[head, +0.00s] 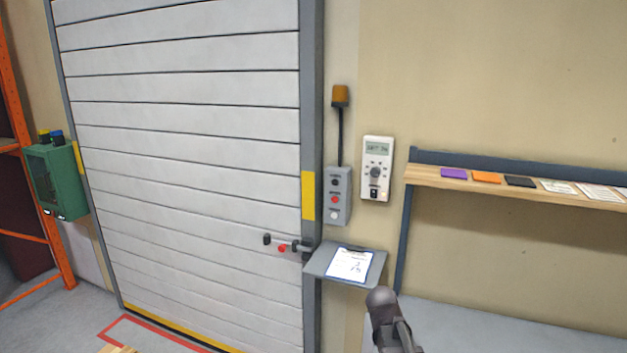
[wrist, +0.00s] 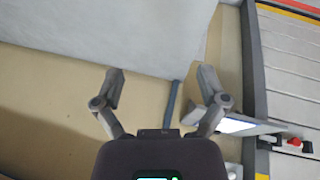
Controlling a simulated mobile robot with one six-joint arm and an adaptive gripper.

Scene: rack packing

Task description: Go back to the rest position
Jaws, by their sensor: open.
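My gripper (wrist: 161,86) is open in the wrist view, with its two fingers spread apart and nothing between them. Below the fingers are the wall, the floor and a dark post. In the head view, only a dark part of my arm shows at the bottom, right of centre, just below the clipboard shelf; the fingertips cannot be made out there. The grey shelf (head: 375,278) holds a clipboard with a white sheet (head: 349,265). In the wrist view this shelf (wrist: 262,127) is partly hidden behind the right finger.
A shutter door (head: 190,150) with a red-knobbed latch (head: 282,248) fills the left. A button box (head: 338,196) and a keypad panel (head: 377,168) hang on the wall. A wooden shelf (head: 425,175) with coloured cards is at right. A green box (head: 58,180) and orange rack (head: 52,235) stand far left.

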